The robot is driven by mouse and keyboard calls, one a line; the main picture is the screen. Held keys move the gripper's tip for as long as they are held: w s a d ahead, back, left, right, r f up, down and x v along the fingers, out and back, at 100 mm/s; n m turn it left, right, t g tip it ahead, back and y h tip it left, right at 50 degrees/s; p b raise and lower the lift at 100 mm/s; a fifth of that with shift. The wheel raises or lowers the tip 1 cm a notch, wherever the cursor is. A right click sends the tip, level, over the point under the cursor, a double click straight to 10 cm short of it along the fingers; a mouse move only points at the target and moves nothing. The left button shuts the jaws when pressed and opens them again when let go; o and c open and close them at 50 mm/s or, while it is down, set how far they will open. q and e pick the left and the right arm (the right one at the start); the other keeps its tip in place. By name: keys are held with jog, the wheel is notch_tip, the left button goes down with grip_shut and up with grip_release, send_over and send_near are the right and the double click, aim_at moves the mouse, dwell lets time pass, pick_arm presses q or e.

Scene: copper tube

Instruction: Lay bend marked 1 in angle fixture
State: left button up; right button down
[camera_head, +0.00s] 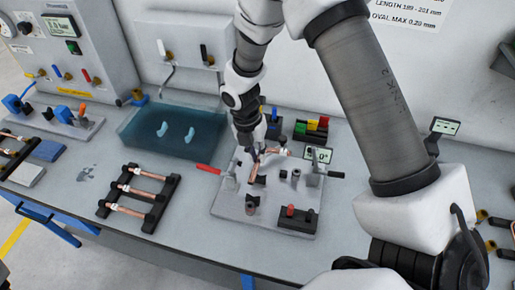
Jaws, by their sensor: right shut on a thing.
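The angle fixture (231,199) is a light grey plate with posts, black blocks and a small display (318,155). A copper bend (258,173) shows over the plate's back part. One end points toward the front, and another end seems to show to the right under the gripper. Its mark is too small to read. My right gripper (260,153) reaches down from above and is shut on the bend; the fingertips are small and partly hidden. I cannot tell whether the bend touches the fixture. My left gripper is not in view.
A black rack (164,203) with several copper tubes lies left of the fixture. A translucent blue tray (139,139) stands behind it. Red, yellow and green bins (312,128) are behind the fixture. A red-handled tool (208,169) points left from the plate.

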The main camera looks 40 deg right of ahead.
aim_at(259, 178)
notch_tip(259, 178, down, 7)
jog(key=shift+s+r+b, duration=0.1)
jog(key=shift+s+b, duration=0.05)
jog(key=shift+b, duration=1.1)
jog(key=shift+s+d+f, duration=0.1)
jog(key=shift+f, duration=0.15)
jog(key=shift+s+f, duration=0.45)
jog(key=shift+f, duration=0.05)
jog(key=c, duration=1.3)
grip_release()
jog(key=shift+o, duration=1.2)
jog(key=shift+w+d+f, duration=0.1)
jog(key=shift+w, duration=0.1)
jog(key=shift+w+a, duration=0.2)
jog(key=shift+w, duration=0.1)
jog(key=shift+s+r, duration=0.1)
jog(key=shift+r, duration=0.1)
